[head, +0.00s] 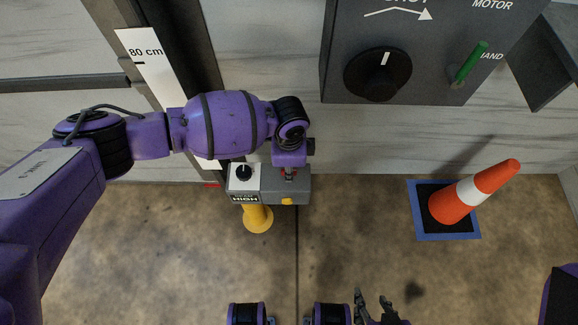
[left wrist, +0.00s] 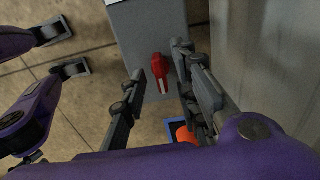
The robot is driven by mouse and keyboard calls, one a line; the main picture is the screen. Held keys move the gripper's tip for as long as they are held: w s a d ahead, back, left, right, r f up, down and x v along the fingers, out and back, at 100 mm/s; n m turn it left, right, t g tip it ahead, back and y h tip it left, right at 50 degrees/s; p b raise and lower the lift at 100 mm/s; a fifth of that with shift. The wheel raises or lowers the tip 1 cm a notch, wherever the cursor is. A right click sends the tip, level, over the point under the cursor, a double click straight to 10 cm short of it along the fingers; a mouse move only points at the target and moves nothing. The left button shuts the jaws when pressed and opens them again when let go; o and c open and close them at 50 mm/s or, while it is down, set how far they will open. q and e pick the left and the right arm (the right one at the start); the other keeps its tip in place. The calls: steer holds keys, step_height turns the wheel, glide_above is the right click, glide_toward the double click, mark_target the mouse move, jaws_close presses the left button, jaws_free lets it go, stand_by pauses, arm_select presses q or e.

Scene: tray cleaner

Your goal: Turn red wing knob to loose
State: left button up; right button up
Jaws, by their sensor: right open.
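The red wing knob (left wrist: 160,68) stands on the grey face of a small box (left wrist: 143,27) in the left wrist view. My left gripper (left wrist: 163,95) is open, with one finger on each side of the knob and a visible gap to it; contact is not seen. In the head view the same grey box (head: 262,195) sits under my left wrist, which hides most of the knob; only small bits of red show there. My right gripper (head: 376,304) is open and empty at the bottom edge of the head view, far from the box.
The box also has a black dial (head: 244,173), a HIGH label and a yellow button (head: 287,201). A yellow stand (head: 257,218) shows below it. A large dark panel (head: 345,60) hangs at upper right. An orange cone (head: 470,195) stands on a blue-edged mat (head: 477,225) at right.

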arm_select(q)
jaws_close()
arm_select(e)
steer(key=shift+w+r, duration=0.1)
steer(key=shift+r, duration=0.05)
